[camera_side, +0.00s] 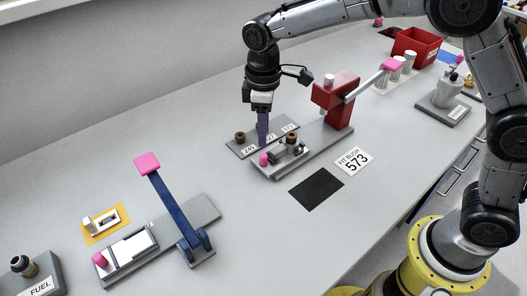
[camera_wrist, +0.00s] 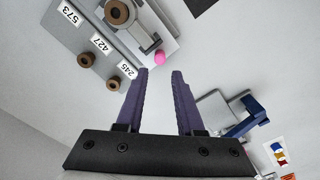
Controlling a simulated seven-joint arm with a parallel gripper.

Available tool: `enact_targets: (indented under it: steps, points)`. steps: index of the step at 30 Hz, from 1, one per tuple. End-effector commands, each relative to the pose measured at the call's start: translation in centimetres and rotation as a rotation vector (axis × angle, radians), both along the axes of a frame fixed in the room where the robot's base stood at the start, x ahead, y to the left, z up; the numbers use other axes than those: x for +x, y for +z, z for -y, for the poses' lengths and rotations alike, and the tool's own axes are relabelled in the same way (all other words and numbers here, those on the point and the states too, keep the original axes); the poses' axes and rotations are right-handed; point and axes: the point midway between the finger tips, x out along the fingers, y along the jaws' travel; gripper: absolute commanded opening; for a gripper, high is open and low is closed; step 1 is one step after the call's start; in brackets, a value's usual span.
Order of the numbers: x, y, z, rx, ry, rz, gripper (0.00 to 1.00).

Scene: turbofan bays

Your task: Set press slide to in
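The press has a red head (camera_side: 336,92) on a long grey base (camera_side: 315,145). Its slide (camera_side: 288,157) sits at the left end of the base, clear of the head, and carries a brown bush (camera_side: 293,140). The bush also shows in the wrist view (camera_wrist: 117,12). A pink knob (camera_side: 263,159) is at the slide's outer end; a small round knob (camera_wrist: 160,54) shows there in the wrist view. My gripper (camera_wrist: 160,74) is open and empty, its purple fingers (camera_side: 263,128) pointing down just above the knob. Whether they touch it, I cannot tell.
A numbered bush rack (camera_side: 247,149) lies close behind the slide. A black mat (camera_side: 316,189) and a "FIT BUSH 573" card (camera_side: 353,160) lie in front. A blue lever (camera_side: 174,205) with a pink end stands at left. The press lever (camera_side: 368,84) sticks out right. Bare table separates both devices.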

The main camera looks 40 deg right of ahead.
Motion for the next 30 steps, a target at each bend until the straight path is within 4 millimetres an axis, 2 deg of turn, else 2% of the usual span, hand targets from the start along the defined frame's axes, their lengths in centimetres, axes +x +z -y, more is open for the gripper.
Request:
enact_targets:
  steps: [1, 6, 12, 24, 25, 30]
  points:
    - [-0.1, -1.2, 0.0, -0.002, 0.000, -0.005, 0.37]
    - [-0.1, -4.2, 0.1, -0.001, -0.001, -0.004, 0.37]
    - [0.0, -6.6, 0.0, -0.001, -0.001, -0.002, 0.37]
    - [0.0, -7.3, 0.0, 0.000, 0.000, 0.000, 0.37]
    - [0.0, -7.3, 0.0, 0.000, 0.000, 0.000, 0.35]
    - [0.0, -7.3, 0.0, 0.000, 0.000, 0.000, 0.04]
